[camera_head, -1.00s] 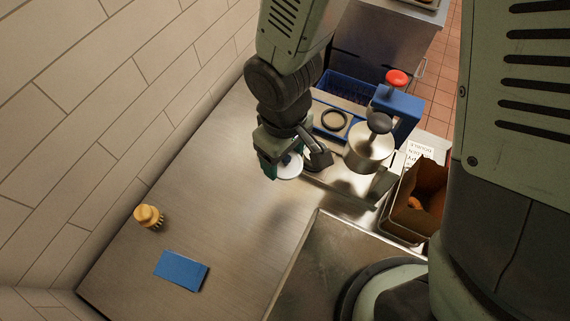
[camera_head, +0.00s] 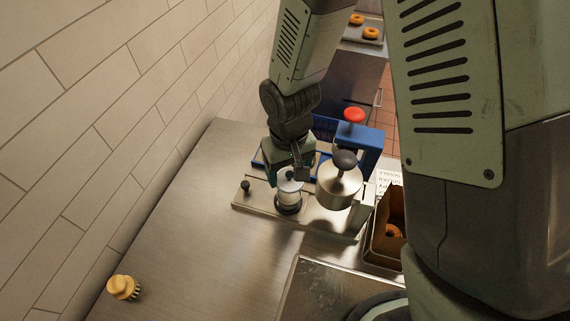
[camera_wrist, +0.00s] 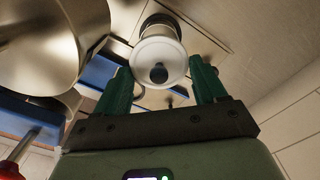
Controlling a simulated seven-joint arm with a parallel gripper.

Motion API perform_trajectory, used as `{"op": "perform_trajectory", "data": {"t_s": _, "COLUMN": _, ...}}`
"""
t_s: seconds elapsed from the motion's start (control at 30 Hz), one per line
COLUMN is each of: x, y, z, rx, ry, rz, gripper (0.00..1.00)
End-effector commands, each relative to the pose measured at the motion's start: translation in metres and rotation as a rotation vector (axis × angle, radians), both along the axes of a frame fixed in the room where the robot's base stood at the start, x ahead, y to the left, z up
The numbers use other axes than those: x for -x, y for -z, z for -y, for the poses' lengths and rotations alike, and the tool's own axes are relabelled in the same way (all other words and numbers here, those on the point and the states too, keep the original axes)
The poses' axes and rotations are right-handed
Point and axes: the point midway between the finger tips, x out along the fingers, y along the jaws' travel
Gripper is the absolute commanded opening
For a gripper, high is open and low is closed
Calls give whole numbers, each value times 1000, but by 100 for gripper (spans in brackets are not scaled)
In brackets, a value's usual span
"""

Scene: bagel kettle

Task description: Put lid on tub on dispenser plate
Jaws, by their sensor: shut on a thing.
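The white lid (camera_wrist: 158,52) with its black knob is between my green fingers in the wrist view. It also shows in the head view (camera_head: 290,182) under my gripper (camera_head: 292,172). My gripper is shut on the lid. The pale tub (camera_head: 288,198), with a dark foot, stands upright directly below the lid on the metal dispenser plate (camera_head: 250,208). The lid lines up with the tub's top, and I cannot tell whether it is fully seated. My gripper hides part of the plate behind it.
A metal pot (camera_head: 338,187) with a black knob stands close right of my gripper. A blue frame (camera_head: 362,142) with a red knob (camera_head: 354,115) rises behind it. A yellow brush (camera_head: 123,288) lies at the lower left. The counter's left side is mostly clear.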

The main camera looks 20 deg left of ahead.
Motion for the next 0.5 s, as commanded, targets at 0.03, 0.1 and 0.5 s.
{"op": "perform_trajectory", "data": {"t_s": 0.03, "x": 1, "y": 6, "z": 0, "rx": 2, "ry": -1, "rz": -2, "gripper": 43}}
{"op": "perform_trajectory", "data": {"t_s": 0.1, "x": 1, "y": 13, "z": 0, "rx": 2, "ry": -2, "rz": -2, "gripper": 43}}
{"op": "perform_trajectory", "data": {"t_s": 0.5, "x": 0, "y": 43, "z": 0, "rx": 0, "ry": -3, "rz": 0, "gripper": 43}}
